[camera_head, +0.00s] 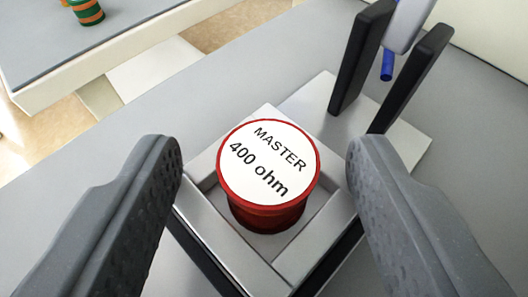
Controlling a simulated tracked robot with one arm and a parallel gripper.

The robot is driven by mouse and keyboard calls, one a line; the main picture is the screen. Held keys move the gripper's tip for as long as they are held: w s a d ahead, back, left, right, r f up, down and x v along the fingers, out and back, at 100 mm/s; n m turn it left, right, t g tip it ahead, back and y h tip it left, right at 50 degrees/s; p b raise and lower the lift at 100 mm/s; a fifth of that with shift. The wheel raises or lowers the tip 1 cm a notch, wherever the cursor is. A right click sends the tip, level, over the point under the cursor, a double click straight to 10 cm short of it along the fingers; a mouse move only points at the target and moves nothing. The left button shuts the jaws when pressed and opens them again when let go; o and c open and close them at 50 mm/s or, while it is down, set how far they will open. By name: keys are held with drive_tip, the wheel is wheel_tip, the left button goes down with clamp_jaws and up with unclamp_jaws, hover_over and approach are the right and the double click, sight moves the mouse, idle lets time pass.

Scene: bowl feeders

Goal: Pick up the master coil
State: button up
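The master coil (262,205) is a red cylinder with a white top lettered "MASTER 400 ohm". It stands upright in a square recess of a light grey metal holder (225,235) in the middle of the view. My gripper (264,160) is open, with one dark grey finger to the left of the coil and one to the right. Both fingers appear apart from the coil, with clear gaps on each side. How high the fingertips are relative to the coil is hard to tell.
Behind the holder, two black upright posts (361,58) stand on a metal plate (315,100), with a grey part and a blue pin (387,65) between them. A grey surface (100,195) surrounds the holder. Another table (130,25) at upper left bears a green and orange coil (87,12).

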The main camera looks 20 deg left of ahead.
drive_tip(key=c, duration=1)
drive_tip(key=shift+c, duration=0.2)
